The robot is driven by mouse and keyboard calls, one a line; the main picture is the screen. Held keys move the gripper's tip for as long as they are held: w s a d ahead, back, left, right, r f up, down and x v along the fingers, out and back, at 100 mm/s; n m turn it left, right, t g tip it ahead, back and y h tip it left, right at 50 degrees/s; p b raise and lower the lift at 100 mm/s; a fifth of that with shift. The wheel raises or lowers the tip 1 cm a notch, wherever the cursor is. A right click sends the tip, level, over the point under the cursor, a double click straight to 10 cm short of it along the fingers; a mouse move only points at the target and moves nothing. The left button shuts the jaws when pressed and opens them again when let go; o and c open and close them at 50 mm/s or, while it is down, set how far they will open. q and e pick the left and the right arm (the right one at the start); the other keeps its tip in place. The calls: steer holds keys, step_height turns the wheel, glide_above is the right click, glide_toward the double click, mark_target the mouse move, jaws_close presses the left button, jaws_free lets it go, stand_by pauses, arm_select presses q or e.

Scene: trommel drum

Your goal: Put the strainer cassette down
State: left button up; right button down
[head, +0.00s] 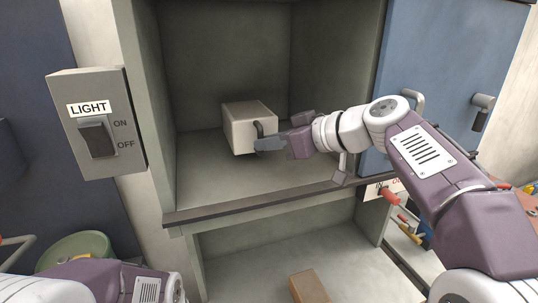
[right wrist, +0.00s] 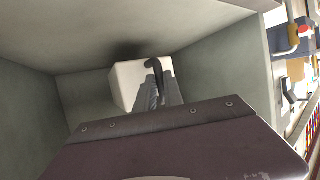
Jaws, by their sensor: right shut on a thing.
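The strainer cassette (head: 249,128) is a pale beige box with a dark handle on its near face. It is inside the open grey compartment, and I cannot tell for certain whether it touches the compartment floor. My right gripper (head: 262,143) reaches in from the right and is shut on the cassette's handle. In the right wrist view the cassette (right wrist: 127,86) shows beyond the fingers (right wrist: 160,92), with the dark handle between them. My left arm shows only at the bottom left of the head view; its gripper is out of view.
The compartment has side walls and a front ledge (head: 250,203). A light switch box (head: 97,122) is at left, a blue door (head: 450,70) at right. Below, a brown block (head: 309,287) lies in a lower bay. A green round container (head: 75,250) stands at lower left.

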step_height(320, 180, down, 3)
steer(key=shift+s+d+f, duration=0.1)
steer(key=shift+s, duration=0.05)
steer(key=shift+f, duration=0.4)
steer(key=shift+f, duration=0.15)
steer(key=c, duration=1.5)
jaws_free()
steer(key=shift+o, duration=0.2)
